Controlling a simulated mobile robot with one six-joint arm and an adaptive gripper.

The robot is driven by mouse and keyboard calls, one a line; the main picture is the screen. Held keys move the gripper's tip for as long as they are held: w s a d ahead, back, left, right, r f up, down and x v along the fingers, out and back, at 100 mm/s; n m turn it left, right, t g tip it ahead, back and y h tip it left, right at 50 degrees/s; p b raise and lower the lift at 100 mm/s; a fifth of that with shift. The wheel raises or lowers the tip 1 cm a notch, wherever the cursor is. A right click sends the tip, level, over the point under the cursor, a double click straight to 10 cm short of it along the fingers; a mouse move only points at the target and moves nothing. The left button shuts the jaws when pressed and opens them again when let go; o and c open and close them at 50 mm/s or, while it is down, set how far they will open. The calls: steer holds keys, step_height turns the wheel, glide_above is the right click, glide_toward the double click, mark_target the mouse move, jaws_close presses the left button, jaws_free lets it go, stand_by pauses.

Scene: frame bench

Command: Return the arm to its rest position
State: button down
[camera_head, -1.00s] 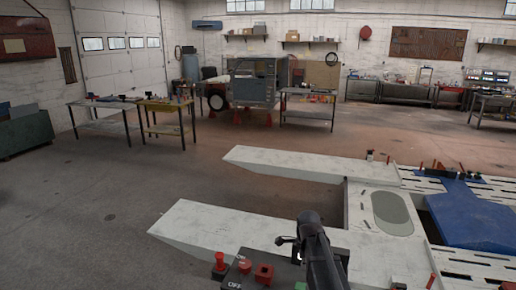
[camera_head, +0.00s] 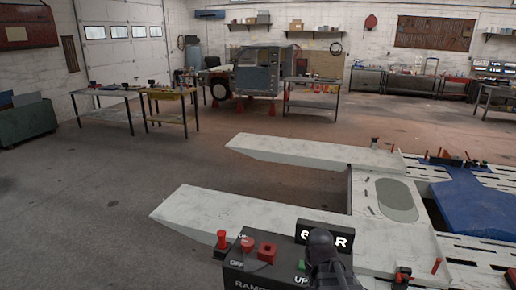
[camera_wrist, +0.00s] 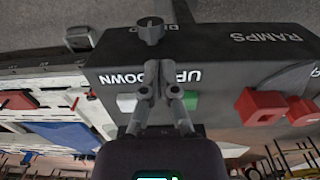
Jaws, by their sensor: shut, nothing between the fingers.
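My gripper (camera_wrist: 162,85) is shut and empty in the wrist view. Its fingers stand in front of the dark control box (camera_wrist: 215,60), beside the UP and DOWN labels and between a pale button (camera_wrist: 126,102) and a green button (camera_wrist: 190,100). I cannot tell whether they touch the box. In the head view my dark arm (camera_head: 325,262) rises at the bottom edge, over the right part of the same control box (camera_head: 250,275). The fingertips cannot be made out there.
The frame bench's white ramps (camera_head: 235,212) extend left behind the control box, with a blue piece (camera_head: 475,208) at right. Red buttons (camera_head: 266,252) stand up on the box. Open grey floor (camera_head: 80,215) lies left. Work tables and a vehicle cab (camera_head: 262,72) are far back.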

steer(key=s+n, duration=0.1)
steer(key=s+f+n, duration=0.1)
steer(key=n+b, duration=0.1)
steer(key=shift+s+d+f+n, duration=0.1)
steer(key=shift+s+f+n, duration=0.2)
steer(key=shift+s, duration=0.1)
